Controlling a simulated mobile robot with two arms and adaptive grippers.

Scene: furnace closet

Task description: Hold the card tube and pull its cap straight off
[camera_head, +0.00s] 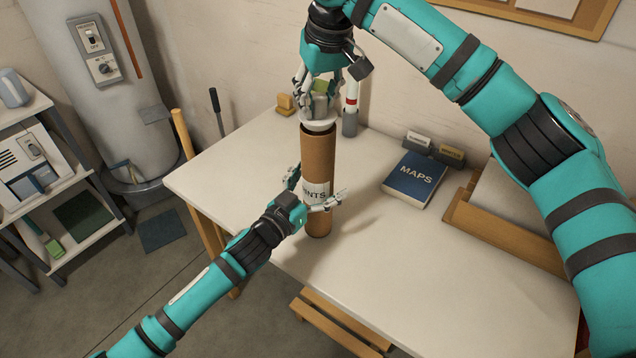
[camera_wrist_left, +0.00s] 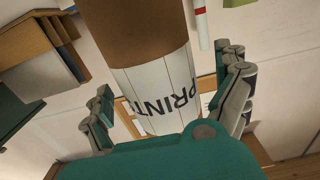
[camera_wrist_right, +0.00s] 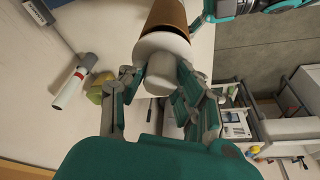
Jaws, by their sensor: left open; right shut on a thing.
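The brown card tube (camera_head: 319,155) stands upright on the table with a white label reading PRINTS; the tube fills the top of the left wrist view (camera_wrist_left: 150,35). Its white cap (camera_head: 318,124) sits at the tube's top end. I cannot tell whether a gap lies between them. My right gripper (camera_head: 319,100) comes from above and is shut on the cap's pale knob, which shows in the right wrist view (camera_wrist_right: 160,80). My left gripper (camera_head: 317,187) is open, with its fingers on both sides of the tube at label height.
On the white table (camera_head: 250,165) lie a blue MAPS book (camera_head: 415,178) and a wooden tray (camera_head: 500,228) at the right. A grey holder with a red and white stick (camera_head: 350,115) stands behind the tube. A shelf (camera_head: 75,215) and tank stand left.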

